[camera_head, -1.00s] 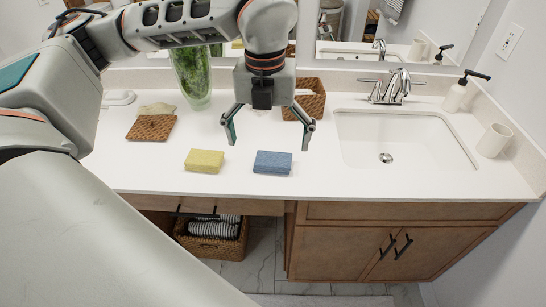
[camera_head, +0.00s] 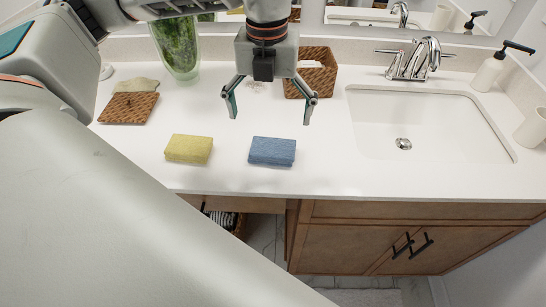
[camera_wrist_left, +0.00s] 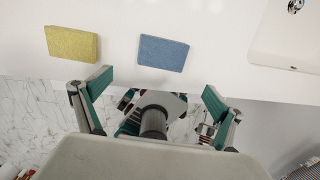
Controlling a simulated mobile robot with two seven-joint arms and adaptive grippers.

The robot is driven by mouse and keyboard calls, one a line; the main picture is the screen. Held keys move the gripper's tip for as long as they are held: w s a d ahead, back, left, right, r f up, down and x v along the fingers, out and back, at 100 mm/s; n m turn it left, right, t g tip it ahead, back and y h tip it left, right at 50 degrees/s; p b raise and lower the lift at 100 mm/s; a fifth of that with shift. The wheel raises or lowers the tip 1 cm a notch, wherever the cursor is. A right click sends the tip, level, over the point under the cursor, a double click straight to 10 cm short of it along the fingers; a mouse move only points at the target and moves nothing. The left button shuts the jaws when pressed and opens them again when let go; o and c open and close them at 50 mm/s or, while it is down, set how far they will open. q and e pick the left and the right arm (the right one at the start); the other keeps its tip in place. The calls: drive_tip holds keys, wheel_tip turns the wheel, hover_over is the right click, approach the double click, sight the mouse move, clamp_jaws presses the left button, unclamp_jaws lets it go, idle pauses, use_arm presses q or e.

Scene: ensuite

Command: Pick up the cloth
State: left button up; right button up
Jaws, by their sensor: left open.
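A blue block (camera_head: 272,151), either a folded cloth or a sponge, lies flat near the front of the white counter; it also shows in the left wrist view (camera_wrist_left: 163,53). A similar yellow block (camera_head: 189,149) lies to its left and shows in the wrist view (camera_wrist_left: 72,43). A crumpled beige piece (camera_head: 136,85), possibly cloth, lies at the back edge of a woven mat (camera_head: 128,109). My left gripper (camera_head: 270,118) is open and empty, pointing down above the counter, behind the blue block in the head view and apart from it. My right gripper is not seen.
A woven basket (camera_head: 311,79) stands close behind my left gripper. A green-filled glass vase (camera_head: 176,48) is at the back left. The sink (camera_head: 430,125), faucet (camera_head: 412,62) and soap bottle (camera_head: 490,72) are to the right. Bare counter surrounds the two blocks.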

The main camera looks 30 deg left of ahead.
sight(272, 147)
use_arm(q)
drive_tip(key=f, duration=0.1)
drive_tip(key=f+b, duration=0.1)
drive_tip(key=f, duration=0.1)
drive_tip(key=shift+w+a+f, duration=0.15)
drive_tip(key=shift+w+f, duration=0.2)
drive_tip(key=shift+f, duration=0.2)
drive_tip(key=shift+s+f, duration=0.1)
drive_tip(key=shift+f, duration=0.2)
drive_tip(key=f, duration=0.4)
drive_tip(key=w+f, duration=0.1)
drive_tip(key=f, duration=0.1)
drive_tip(key=shift+w+a+f, duration=0.1)
drive_tip(key=shift+f, duration=0.2)
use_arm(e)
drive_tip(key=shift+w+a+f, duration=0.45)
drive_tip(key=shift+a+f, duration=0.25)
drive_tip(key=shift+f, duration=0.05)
use_arm(q)
drive_tip(key=c, duration=1.2)
